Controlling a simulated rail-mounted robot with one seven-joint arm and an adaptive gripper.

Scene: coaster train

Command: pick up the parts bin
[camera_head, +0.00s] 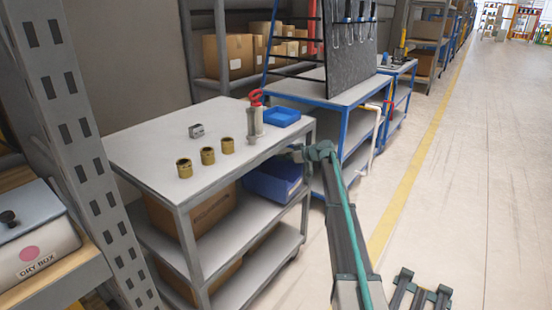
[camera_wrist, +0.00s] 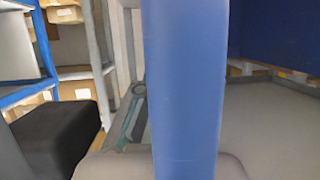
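A blue open bin (camera_head: 275,183), likely the parts bin, sits on the middle shelf of the grey cart, at its right end. A smaller, shallow blue tray (camera_head: 282,117) lies on the cart's top. My gripper (camera_head: 297,154) is at the right end of the cart, just below the top's edge and close above the bin; its fingertips are hard to make out. In the wrist view a blue upright surface (camera_wrist: 185,90) fills the middle, very close; I cannot tell whether it is the bin. A dark block, perhaps a finger, shows at lower left.
The cart's top (camera_head: 150,138) holds several brass fittings (camera_head: 207,156), a small grey block (camera_head: 196,131) and a red-handled valve (camera_head: 254,115). Cardboard boxes (camera_head: 195,215) share the shelves. A blue workbench (camera_head: 340,92) stands behind.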

